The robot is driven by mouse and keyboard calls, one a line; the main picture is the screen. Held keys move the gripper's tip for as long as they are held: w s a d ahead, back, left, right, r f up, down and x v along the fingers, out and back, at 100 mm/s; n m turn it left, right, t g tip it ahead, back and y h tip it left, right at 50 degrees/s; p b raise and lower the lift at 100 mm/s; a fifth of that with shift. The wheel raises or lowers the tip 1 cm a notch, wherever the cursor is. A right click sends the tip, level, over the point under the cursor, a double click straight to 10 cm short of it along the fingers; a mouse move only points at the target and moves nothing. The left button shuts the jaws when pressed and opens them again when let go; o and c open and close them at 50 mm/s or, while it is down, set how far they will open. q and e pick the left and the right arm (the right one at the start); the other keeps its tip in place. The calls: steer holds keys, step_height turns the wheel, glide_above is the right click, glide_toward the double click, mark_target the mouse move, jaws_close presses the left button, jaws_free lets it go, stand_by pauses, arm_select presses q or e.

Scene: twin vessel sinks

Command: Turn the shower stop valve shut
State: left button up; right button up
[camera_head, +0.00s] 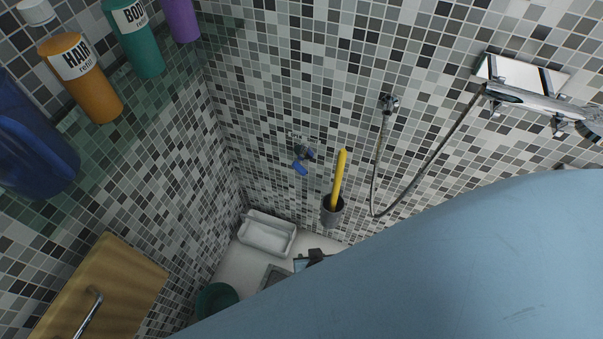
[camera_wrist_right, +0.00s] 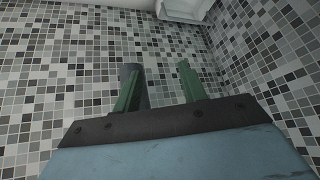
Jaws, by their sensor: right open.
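A small stop valve with a blue handle (camera_head: 301,159) sits on the tiled wall near the middle of the head view. My right gripper (camera_wrist_right: 159,78) shows in the right wrist view with its two green fingers apart and nothing clearly between them. Tiles fill the view beyond the fingers, and the valve does not show there. In the head view a large light-blue arm part of mine covers the lower right, and I cannot make out the right gripper's fingers. My left gripper is not in view.
A shower hose (camera_head: 375,180) hangs farther right, below a chrome mixer (camera_head: 535,100). A white basket (camera_head: 266,233) lies below. Bottles, including an orange one (camera_head: 80,78), stand upper left.

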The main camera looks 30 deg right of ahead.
steer(key=w+r+m+t+h+b, duration=0.35)
steer(key=w+r+m+b, duration=0.3)
steer(key=w, duration=0.35)
steer(key=m+t+h+b, duration=0.3)
steer(key=m+b, duration=0.2)
glide_toward(301, 158)
steer(key=shift+g+y, duration=0.25)
steer(key=x, duration=0.7)
steer(key=shift+w+d+r, duration=0.1)
steer(key=shift+r, duration=0.05)
arm_select(q)
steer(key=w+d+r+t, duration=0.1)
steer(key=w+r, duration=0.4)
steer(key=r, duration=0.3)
steer(key=shift+b, duration=0.3)
arm_select(e)
steer(key=shift+w+d+f, duration=0.2)
steer(key=shift+w+d, duration=0.2)
steer(key=shift+w, duration=0.15)
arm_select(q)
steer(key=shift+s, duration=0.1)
arm_select(e)
steer(key=shift+c, duration=0.3)
jaws_close()
